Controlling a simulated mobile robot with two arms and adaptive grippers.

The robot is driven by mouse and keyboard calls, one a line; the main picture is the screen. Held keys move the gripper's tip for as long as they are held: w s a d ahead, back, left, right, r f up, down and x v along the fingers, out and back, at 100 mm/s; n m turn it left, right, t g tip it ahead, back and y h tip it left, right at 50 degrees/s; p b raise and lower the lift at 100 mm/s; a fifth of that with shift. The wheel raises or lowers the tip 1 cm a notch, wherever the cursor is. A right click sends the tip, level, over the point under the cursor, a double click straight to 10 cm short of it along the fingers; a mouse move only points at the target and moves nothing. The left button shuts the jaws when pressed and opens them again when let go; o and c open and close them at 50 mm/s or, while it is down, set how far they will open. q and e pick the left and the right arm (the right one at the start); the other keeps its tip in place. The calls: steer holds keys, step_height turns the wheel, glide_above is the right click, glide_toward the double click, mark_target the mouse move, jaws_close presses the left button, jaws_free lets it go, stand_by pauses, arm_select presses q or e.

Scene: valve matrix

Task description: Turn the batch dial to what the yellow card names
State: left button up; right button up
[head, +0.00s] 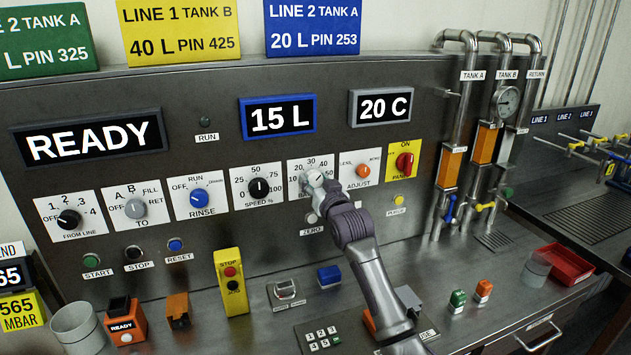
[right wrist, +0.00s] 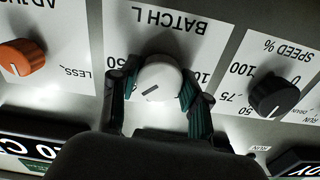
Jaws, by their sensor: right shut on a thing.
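The batch dial is a white knob (head: 315,178) on a white plate whose scale reads 20, 30, 40 along the top. It also shows in the right wrist view (right wrist: 160,80), upside down, under the words BATCH L. My right gripper (right wrist: 158,92) is shut on this knob, with one finger at each side. A dark pointer mark shows on the knob face, but the number it points at is hidden. In the head view the right gripper (head: 318,187) partly covers the plate. The yellow card (head: 180,32) reads LINE 1 TANK B, 40 L, PIN 425. My left gripper is out of view.
The blue-framed display (head: 279,118) reads 15 L. The black speed knob (head: 259,188) and the orange adjust knob (head: 362,171) flank the dial closely. A red panel switch (head: 404,163) is further right. Buttons and small boxes stand on the steel bench below.

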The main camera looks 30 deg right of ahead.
stand_by(0.4)
steer(key=o, duration=1.1)
steer(key=shift+o, duration=0.2)
steer(key=v, duration=1.2)
steer(key=shift+a, duration=0.1)
